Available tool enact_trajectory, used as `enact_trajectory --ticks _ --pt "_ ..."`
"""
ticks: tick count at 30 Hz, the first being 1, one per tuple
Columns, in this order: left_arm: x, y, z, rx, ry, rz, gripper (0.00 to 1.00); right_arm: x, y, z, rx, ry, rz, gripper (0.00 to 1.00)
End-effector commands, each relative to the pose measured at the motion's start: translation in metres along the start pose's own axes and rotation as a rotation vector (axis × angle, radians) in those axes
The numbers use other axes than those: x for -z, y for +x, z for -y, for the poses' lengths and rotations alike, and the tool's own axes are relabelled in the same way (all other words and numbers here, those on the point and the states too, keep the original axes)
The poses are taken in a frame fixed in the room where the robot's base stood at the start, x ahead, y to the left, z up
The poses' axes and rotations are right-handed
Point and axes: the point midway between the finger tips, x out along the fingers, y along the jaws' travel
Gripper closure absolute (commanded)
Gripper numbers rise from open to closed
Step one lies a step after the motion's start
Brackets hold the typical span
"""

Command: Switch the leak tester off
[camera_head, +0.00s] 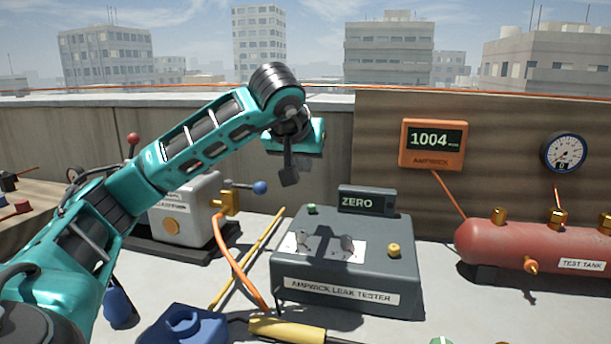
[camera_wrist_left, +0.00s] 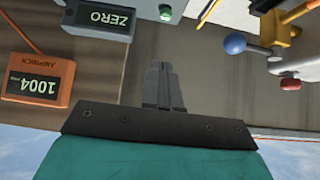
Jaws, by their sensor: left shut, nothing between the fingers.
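The leak tester (camera_head: 345,293) is a dark grey box on the rooftop surface, labelled AMPWICK LEAK TESTER. Its raised display (camera_head: 366,202) reads ZERO; the display also shows in the wrist view (camera_wrist_left: 104,18). A white plate (camera_head: 325,246) on its top carries two metal toggle levers; their exact positions are hard to tell. A yellow knob (camera_head: 394,250) sits at its right, a green button (camera_head: 311,209) at its back left. My left gripper (camera_head: 290,180) is shut and empty, pointing down, above and behind the tester's back left corner; its fingers show in the wrist view (camera_wrist_left: 163,88). My right gripper is not in view.
An orange readout (camera_head: 433,144) showing 1004 and a round gauge (camera_head: 564,153) are on the back panel. A red test tank (camera_head: 535,246) stands right. A pale pump-like unit (camera_head: 187,205) with a blue-ended lever, hoses and a blue item (camera_head: 187,325) are left and in front.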

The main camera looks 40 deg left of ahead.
Motion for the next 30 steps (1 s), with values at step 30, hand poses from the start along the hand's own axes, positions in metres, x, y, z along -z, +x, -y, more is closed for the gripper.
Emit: enact_trajectory --ticks 30 --pt "-0.029 0.112 0.0 0.0 0.0 0.0 1.0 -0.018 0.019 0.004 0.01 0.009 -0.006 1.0"
